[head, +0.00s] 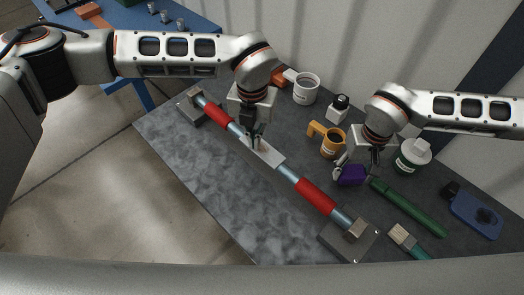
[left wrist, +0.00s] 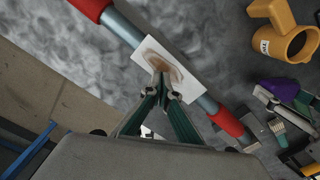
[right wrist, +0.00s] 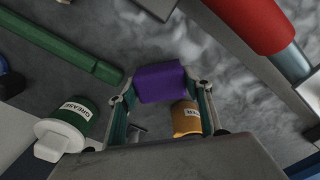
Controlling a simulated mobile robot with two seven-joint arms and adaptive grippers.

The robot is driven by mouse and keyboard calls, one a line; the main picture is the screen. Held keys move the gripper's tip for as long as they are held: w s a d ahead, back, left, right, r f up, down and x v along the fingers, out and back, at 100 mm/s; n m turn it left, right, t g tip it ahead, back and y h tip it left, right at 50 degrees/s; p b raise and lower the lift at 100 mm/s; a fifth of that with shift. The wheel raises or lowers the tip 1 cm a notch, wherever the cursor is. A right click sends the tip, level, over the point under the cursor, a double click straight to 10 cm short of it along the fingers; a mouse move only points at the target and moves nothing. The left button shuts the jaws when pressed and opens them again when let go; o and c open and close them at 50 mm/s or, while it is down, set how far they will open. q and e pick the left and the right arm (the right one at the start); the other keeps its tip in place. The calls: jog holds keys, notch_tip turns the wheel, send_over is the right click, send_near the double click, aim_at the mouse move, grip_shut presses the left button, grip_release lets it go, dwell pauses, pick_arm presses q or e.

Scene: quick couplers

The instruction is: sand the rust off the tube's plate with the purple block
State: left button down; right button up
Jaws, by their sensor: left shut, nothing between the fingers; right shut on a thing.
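The tube (head: 286,172) is blue-grey with two red sleeves and rests between end blocks on the dark table. Its white plate (head: 266,152) sits at mid-tube; in the left wrist view the plate (left wrist: 188,73) carries a brown rust patch (left wrist: 164,62). My left gripper (head: 254,143) is shut and empty, its tips at the plate's rust patch; contact cannot be told. My right gripper (right wrist: 160,92) is shut on the purple block (right wrist: 161,82), which also shows in the head view (head: 350,175), right of the tube and near the orange mug.
An orange mug (head: 330,142), white mug (head: 305,88), small dark bottle (head: 338,106) and grease tub (head: 412,155) stand along the back. A green tool (head: 408,206), a brush (head: 404,238) and a blue item (head: 474,214) lie right. The table's front left is clear.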

pick_arm(q)
jog(key=shift+f+b, duration=0.35)
jog(key=shift+f, duration=0.25)
pick_arm(e)
jog(key=shift+f, duration=0.45)
pick_arm(q)
jog(key=shift+r, duration=0.15)
pick_arm(e)
jog(key=shift+r, duration=0.1)
